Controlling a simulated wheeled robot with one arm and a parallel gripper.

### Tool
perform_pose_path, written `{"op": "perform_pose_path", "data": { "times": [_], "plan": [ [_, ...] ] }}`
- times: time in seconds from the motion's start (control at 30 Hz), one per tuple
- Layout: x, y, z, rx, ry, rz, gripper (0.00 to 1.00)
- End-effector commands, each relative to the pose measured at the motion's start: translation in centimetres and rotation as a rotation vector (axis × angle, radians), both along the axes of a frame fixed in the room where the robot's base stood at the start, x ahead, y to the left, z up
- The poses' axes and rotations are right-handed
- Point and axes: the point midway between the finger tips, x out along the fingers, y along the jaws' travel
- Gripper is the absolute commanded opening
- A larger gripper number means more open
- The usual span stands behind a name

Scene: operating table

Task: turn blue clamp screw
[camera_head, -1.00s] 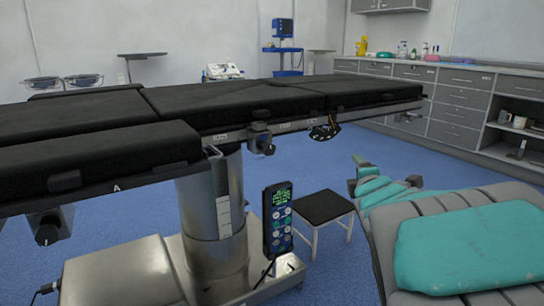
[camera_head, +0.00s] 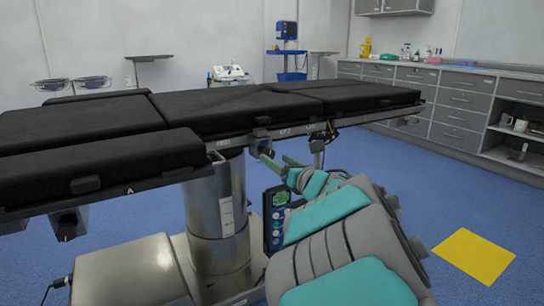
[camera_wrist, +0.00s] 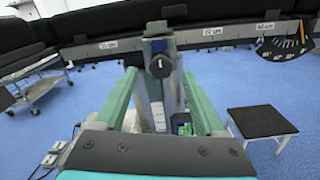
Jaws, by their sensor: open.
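My gripper (camera_wrist: 159,76) is open, with one green finger on each side of the knob and visible gaps between. In the head view my gripper (camera_head: 279,158) reaches to the rail just below the clamp (camera_head: 262,143). The knob is largely hidden there by my fingers.
The side rail (camera_wrist: 112,45) has printed length marks. A black-topped stool (camera_wrist: 262,121) stands below right. Another clamp (camera_head: 68,224) sits at the table's near left. A yellow floor patch (camera_head: 474,256) lies right.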

Motion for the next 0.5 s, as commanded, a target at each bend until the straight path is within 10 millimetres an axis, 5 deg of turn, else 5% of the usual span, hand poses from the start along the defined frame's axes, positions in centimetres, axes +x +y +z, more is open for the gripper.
{"op": "perform_pose_path", "data": {
  "times": [0.5],
  "plan": [
    [3.2,2.0,0.0,0.001,0.001,-0.002,0.72]
  ]
}}
